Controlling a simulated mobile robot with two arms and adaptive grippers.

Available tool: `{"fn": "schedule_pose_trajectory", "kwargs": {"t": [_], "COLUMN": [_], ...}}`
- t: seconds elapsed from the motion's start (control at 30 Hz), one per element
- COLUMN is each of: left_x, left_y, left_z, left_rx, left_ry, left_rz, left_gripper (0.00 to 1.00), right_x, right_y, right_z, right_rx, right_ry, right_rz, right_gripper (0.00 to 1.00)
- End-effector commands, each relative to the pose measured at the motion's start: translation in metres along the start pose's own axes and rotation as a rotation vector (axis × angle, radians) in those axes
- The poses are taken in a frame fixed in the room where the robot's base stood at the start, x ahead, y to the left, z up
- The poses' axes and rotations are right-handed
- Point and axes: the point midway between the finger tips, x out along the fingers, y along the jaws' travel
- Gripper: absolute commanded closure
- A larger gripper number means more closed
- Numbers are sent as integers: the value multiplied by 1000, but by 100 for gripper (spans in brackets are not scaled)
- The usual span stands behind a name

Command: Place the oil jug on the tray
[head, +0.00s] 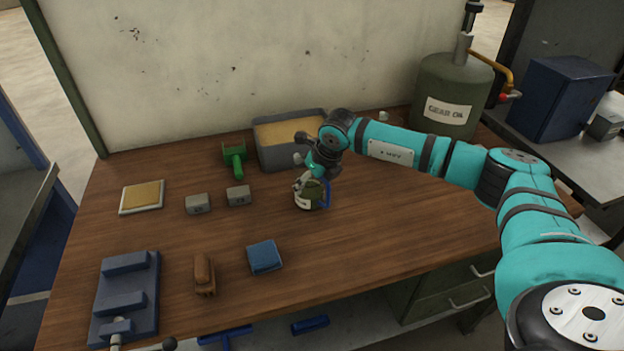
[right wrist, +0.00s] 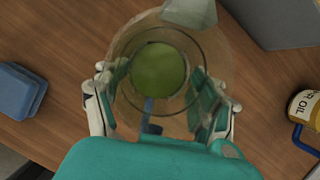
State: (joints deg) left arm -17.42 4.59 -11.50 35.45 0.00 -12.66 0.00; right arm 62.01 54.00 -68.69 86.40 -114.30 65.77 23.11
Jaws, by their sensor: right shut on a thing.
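In the right wrist view the jug (right wrist: 160,70) shows from above, round and see-through with green inside, between the fingers of my right gripper (right wrist: 160,100). I cannot tell whether its base touches the table. A shallow square tray (head: 124,210) with a pale rim and tan inside lies at the left. My left gripper is not in view.
A grey bin (head: 277,160) of sand-like fill and a green tool (head: 236,160) stand behind. Two grey blocks (head: 198,204) lie between tray and jug. A blue pad (head: 265,257), brown block (head: 204,275) and blue vice (head: 127,295) are in front. Another labelled container (right wrist: 304,105) is at right.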

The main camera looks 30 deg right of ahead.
Motion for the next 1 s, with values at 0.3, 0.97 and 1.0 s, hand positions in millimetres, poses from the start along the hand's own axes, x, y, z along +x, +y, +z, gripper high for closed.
{"fn": "schedule_pose_trajectory", "kwargs": {"t": [0.3, 0.97, 1.0], "left_x": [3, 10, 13], "left_y": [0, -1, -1], "left_z": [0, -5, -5], "left_rx": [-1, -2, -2], "left_ry": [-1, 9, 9], "left_rz": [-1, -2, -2], "left_gripper": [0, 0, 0], "right_x": [2, -24, -32], "right_y": [0, 0, 0], "right_z": [-1, 0, 0], "right_rx": [0, -1, -2], "right_ry": [0, -5, -6], "right_rz": [0, -1, 0], "right_gripper": [19, 2, 2]}}
